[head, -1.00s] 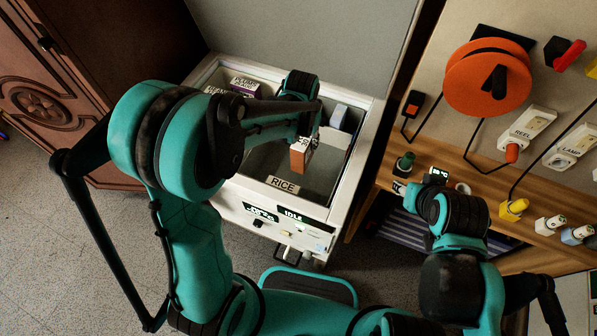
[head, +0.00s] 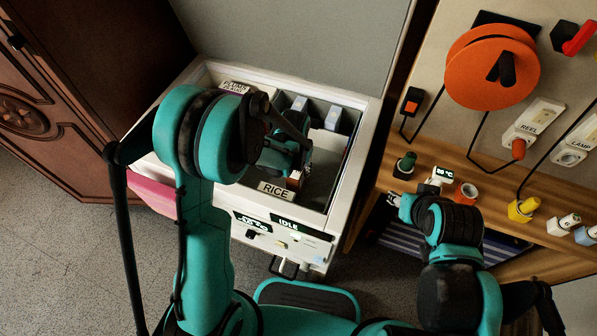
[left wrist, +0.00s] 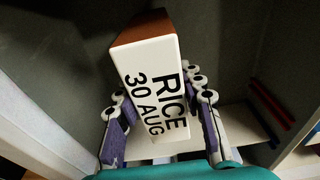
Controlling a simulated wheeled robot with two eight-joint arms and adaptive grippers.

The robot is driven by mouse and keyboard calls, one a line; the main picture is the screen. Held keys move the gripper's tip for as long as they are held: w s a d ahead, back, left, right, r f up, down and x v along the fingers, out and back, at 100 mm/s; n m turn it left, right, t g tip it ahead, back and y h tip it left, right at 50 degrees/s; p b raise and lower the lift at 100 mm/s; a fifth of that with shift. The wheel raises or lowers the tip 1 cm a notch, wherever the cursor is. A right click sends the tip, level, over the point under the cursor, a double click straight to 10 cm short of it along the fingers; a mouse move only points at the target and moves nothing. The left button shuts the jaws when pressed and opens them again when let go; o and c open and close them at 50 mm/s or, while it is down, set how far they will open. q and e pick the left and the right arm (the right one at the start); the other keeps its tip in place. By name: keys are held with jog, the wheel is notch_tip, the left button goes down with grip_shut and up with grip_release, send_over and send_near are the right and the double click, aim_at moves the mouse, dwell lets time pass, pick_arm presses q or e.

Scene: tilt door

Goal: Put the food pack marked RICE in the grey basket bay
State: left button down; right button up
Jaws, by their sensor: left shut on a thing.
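The food pack marked RICE, 30 AUG (left wrist: 152,70) is white with a brown end. My left gripper (left wrist: 158,105) is shut on it, one finger on each side. In the head view my left gripper (head: 291,160) is down inside the open white chest (head: 338,222), and only a little of the pack (head: 295,179) shows under it. The grey inside of the chest (head: 318,180) is partly hidden by my left arm. My right gripper (head: 398,201) is by the wooden shelf; its fingers are unclear.
Two grey blocks (head: 333,118) stand at the chest's back right. A labelled pack (head: 235,87) is at the back left. The raised lid (head: 295,45) stands behind. A wooden shelf (head: 490,210) with plugs and an orange cup (head: 466,193) is at the right.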

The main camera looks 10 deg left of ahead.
pick_arm(q)
jog(key=shift+w+f, duration=0.1)
jog(key=shift+f, duration=0.6)
jog(key=shift+r, duration=0.1)
pick_arm(e)
jog(key=shift+f, duration=0.3)
pick_arm(q)
jog(key=c, duration=1)
grip_release()
jog(key=shift+o, duration=0.2)
pick_arm(e)
jog(key=shift+f, duration=0.15)
